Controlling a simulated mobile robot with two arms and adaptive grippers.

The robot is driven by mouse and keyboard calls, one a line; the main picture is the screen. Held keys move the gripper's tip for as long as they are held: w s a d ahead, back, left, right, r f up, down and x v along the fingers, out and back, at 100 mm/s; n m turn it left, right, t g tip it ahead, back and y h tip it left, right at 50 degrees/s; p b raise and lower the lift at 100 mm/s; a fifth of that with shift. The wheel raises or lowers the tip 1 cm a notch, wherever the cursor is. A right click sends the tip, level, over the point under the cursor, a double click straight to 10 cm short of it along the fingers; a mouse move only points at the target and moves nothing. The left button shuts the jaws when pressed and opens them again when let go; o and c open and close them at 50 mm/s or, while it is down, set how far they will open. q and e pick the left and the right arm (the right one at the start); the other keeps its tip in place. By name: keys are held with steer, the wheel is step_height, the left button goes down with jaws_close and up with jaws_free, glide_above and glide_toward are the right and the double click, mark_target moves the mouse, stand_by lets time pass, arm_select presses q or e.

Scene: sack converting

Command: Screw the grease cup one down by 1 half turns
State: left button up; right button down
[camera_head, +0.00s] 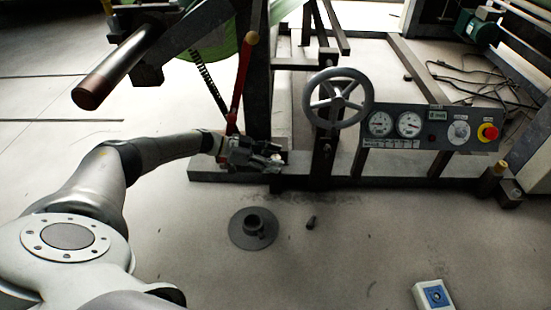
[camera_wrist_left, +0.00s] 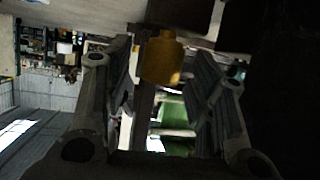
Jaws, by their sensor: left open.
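A brass-coloured grease cup (camera_wrist_left: 162,60) shows in the left wrist view, between the two fingers of my left gripper (camera_wrist_left: 160,62). The fingers stand apart on both sides of it, with gaps visible, so the gripper is open around or just short of the cup; the exact depth is hard to tell. In the head view my left gripper (camera_head: 272,158) is at the machine's low front beam, and its fingers largely hide the cup there. My right gripper is not in view.
A red lever (camera_head: 240,88) rises just behind my left gripper. A handwheel (camera_head: 338,97) and a gauge panel (camera_head: 430,127) with a red stop button are to its right. A round grey flanged part (camera_head: 253,229) lies on the otherwise mostly clear floor in front.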

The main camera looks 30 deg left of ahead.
arm_select(q)
steer(key=v, duration=0.6)
steer(key=shift+s+a, duration=0.15)
steer(key=shift+r, duration=0.1)
